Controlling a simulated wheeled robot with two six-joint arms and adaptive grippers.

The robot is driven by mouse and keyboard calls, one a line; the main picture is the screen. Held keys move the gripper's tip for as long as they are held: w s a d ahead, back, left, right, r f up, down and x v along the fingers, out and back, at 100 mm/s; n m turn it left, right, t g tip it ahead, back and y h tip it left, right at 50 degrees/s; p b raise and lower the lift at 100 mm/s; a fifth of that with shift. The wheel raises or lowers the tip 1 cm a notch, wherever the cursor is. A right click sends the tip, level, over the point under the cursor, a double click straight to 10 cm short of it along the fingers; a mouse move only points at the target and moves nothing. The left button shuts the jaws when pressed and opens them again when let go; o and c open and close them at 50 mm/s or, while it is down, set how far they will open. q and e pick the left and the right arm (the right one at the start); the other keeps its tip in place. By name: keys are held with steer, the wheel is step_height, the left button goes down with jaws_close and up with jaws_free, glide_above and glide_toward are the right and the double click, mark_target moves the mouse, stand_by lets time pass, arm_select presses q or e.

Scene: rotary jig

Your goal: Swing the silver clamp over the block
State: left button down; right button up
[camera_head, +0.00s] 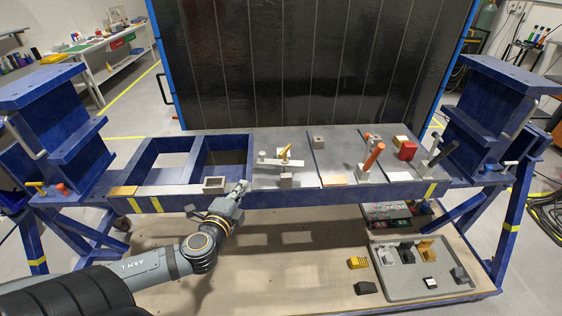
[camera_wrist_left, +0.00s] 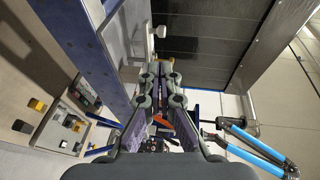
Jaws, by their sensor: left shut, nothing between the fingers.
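The silver clamp (camera_head: 270,161) is a flat bar with a yellow handle (camera_head: 286,152), on the grey bench top right of the open bays. The bar lies roughly left to right. A small grey block (camera_head: 286,181) sits in front of the bar near the bench edge, and another (camera_head: 319,143) stands farther back. I cannot tell which block belongs to the clamp. My left gripper (camera_head: 241,187) is shut and empty at the bench's front edge, left of and in front of the clamp. Its closed fingers also show in the left wrist view (camera_wrist_left: 159,70). My right gripper is out of view.
A square grey hollow piece (camera_head: 214,185) sits on the front rail beside my left gripper. Orange-handled (camera_head: 373,157) and dark-handled (camera_head: 441,153) clamps stand to the right. A grey tray (camera_head: 405,287) with small parts lies on the lower shelf. A dark panel (camera_head: 290,60) rises behind.

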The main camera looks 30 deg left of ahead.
arm_select(q)
steer(key=b, duration=0.3)
glide_toward(262, 156)
steer(key=p+x, duration=0.1)
steer(key=x, duration=0.4)
steer(key=shift+w+a, duration=0.15)
steer(key=shift+w, duration=0.05)
steer(key=shift+w+a+f+p, duration=0.15)
steer(key=shift+w+f+p, duration=0.15)
steer(key=shift+w, duration=0.35)
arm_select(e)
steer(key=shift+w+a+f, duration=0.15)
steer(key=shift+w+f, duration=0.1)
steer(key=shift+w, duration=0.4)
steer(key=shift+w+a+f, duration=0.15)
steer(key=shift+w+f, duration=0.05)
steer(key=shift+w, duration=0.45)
arm_select(q)
steer(key=shift+r+m, duration=0.1)
steer(key=shift+m, duration=0.2)
